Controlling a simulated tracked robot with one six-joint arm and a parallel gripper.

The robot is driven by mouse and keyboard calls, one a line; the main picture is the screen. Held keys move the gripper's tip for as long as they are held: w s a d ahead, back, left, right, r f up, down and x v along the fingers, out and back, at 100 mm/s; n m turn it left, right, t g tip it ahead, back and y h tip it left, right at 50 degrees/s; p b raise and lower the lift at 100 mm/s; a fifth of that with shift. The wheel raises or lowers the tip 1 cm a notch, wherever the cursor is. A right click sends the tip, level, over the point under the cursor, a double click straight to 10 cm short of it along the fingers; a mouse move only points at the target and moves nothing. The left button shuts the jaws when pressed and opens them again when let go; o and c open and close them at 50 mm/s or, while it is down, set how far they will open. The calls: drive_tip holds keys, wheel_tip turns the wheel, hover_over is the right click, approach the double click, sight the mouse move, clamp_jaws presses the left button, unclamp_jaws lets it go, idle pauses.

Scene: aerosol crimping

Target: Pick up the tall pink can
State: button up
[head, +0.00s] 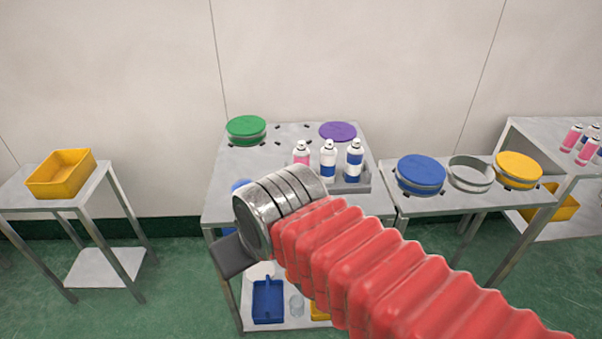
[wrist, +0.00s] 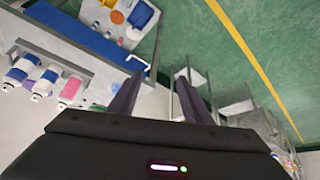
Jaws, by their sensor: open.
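A pink can (head: 301,153) with a white top stands upright in a grey tray (head: 363,184) on the middle table. Two white-and-blue cans (head: 328,158) stand beside it on its right. Its lower part is hidden behind my arm. In the wrist view a pink can (wrist: 70,91) shows at the left beside the white-and-blue cans (wrist: 43,84). More pink cans (head: 572,137) stand on the far right table; I cannot compare their heights well. My gripper (wrist: 157,97) is open and empty, apart from the cans. In the head view only its dark body shows, left of my wrist.
Green (head: 246,128) and purple (head: 338,131) round discs sit at the middle table's back. A yellow bin (head: 60,176) sits on the left stand. A blue tray (head: 268,302) is on the lower shelf.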

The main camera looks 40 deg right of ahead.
drive_tip(key=shift+o, duration=0.5)
drive_tip(key=w+d+f+t, duration=0.1)
drive_tip(key=w+d, duration=0.3)
drive_tip(key=w, duration=0.2)
drive_tip(key=w+d+f+m+t+h, duration=0.1)
drive_tip(key=w+d, duration=0.3)
drive_tip(key=w, duration=0.2)
drive_tip(key=shift+w+f+t+h, duration=0.15)
drive_tip(key=shift+w+t+h, duration=0.15)
drive_tip(key=m+t+h, duration=0.3)
drive_tip(key=t+h, duration=0.2)
drive_tip(key=t, duration=0.3)
approach(301, 164)
drive_tip(key=x, duration=0.2)
drive_tip(key=shift+w+d, duration=0.2)
drive_tip(key=shift+d, duration=0.2)
